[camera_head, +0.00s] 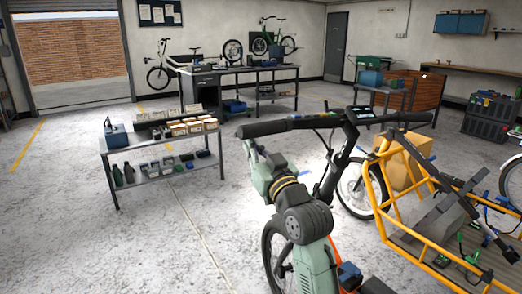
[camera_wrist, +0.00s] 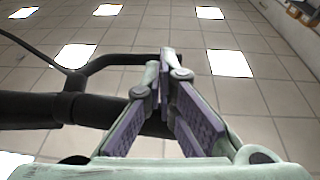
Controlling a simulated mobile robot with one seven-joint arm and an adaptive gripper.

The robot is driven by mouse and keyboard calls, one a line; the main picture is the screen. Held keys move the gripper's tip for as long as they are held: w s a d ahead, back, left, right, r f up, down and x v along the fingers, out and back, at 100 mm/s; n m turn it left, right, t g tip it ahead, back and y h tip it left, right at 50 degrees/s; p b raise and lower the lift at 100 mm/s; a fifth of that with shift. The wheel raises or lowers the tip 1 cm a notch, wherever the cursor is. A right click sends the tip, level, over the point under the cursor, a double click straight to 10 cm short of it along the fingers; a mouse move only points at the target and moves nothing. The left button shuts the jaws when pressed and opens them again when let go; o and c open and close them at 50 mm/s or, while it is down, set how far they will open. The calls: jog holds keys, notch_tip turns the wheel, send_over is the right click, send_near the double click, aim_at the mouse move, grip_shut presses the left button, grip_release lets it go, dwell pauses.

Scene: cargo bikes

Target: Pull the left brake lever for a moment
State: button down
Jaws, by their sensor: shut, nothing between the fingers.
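The black handlebar of the cargo bike runs across the middle of the head view, with its left grip (camera_head: 262,129) at the left end. My gripper (camera_head: 254,148) is just below this grip, reaching up from my arm. In the wrist view the thick black handlebar (camera_wrist: 35,108) enters from the left and passes behind my fingers. A thinner curved black bar, which looks like the left brake lever (camera_wrist: 115,60), bends beyond it towards my fingertips. My gripper (camera_wrist: 163,82) is shut and empty, its tips close to the end of that bar. Whether they touch is unclear.
The bike's orange cargo frame (camera_head: 385,190) with a cardboard box (camera_head: 405,165) is on the right. A low table (camera_head: 150,148) with boxes and bottles stands left of the handlebar. The floor (camera_head: 90,235) at the left is clear.

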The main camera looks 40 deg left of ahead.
jog(key=shift+w+a+r, duration=0.2)
jog(key=shift+w+a, duration=0.05)
jog(key=shift+a, duration=0.25)
jog(key=shift+w+a+f+b, duration=0.35)
jog(key=shift+a+b, duration=0.1)
jog(key=shift+a, duration=0.15)
jog(key=shift+w+a+f+b, duration=0.3)
jog(key=shift+w+a+b, duration=0.1)
jog(key=shift+a, duration=0.2)
jog(key=shift+s+r, duration=0.1)
